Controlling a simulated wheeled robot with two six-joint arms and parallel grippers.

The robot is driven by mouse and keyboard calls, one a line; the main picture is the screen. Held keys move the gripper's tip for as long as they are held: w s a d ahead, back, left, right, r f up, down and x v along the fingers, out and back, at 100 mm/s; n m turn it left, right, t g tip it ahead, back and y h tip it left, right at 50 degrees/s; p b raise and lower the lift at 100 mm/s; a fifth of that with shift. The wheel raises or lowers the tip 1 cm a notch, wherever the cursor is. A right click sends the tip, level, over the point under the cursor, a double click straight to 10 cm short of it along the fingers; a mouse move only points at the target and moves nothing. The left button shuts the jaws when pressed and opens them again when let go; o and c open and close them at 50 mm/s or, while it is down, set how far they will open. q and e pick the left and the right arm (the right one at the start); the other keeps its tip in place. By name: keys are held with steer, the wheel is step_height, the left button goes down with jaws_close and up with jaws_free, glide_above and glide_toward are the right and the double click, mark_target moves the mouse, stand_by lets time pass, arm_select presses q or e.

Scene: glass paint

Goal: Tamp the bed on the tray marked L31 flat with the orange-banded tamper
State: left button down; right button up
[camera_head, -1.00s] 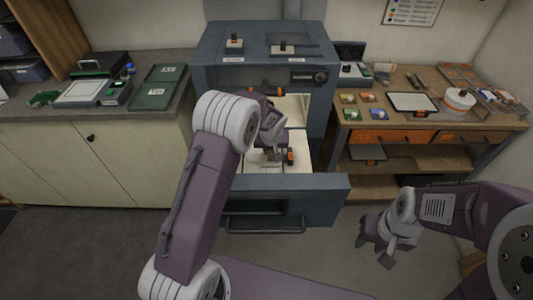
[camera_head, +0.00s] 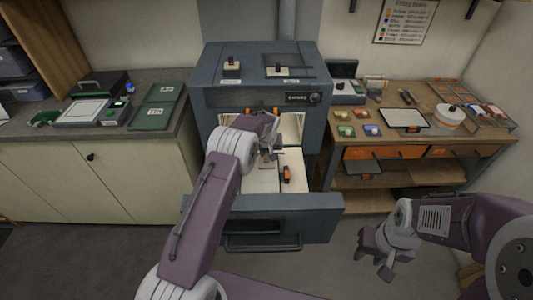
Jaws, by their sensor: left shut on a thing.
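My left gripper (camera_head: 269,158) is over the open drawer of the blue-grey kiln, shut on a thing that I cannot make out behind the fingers. Pale flat surfaces (camera_head: 292,160) lie in the drawer, partly hidden by my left arm; I cannot tell whether they are trays or beds. A small dark object with an orange band (camera_head: 287,174) stands there just right of the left gripper, apart from it; I cannot tell whether it is the tamper. No L31 mark is legible. My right gripper (camera_head: 376,256) is open and empty over the floor at the right.
The kiln (camera_head: 225,98) stands in the middle, its drawer front (camera_head: 310,218) pulled out. Two dark green panels (camera_head: 150,118) lie on the left counter. The right workbench (camera_head: 460,130) holds small coloured blocks, a white panel (camera_head: 403,118) and a round white-and-orange item (camera_head: 449,114).

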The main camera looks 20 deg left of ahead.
arm_select(q)
steer(key=shift+f, duration=0.2)
steer(key=shift+f+b, duration=0.3)
steer(key=shift+b, duration=0.2)
stand_by(0.3)
steer(key=shift+s+f, duration=0.1)
steer(key=shift+f, duration=0.05)
stand_by(0.7)
steer(key=shift+r+p, duration=0.65)
steer(key=shift+r, duration=0.55)
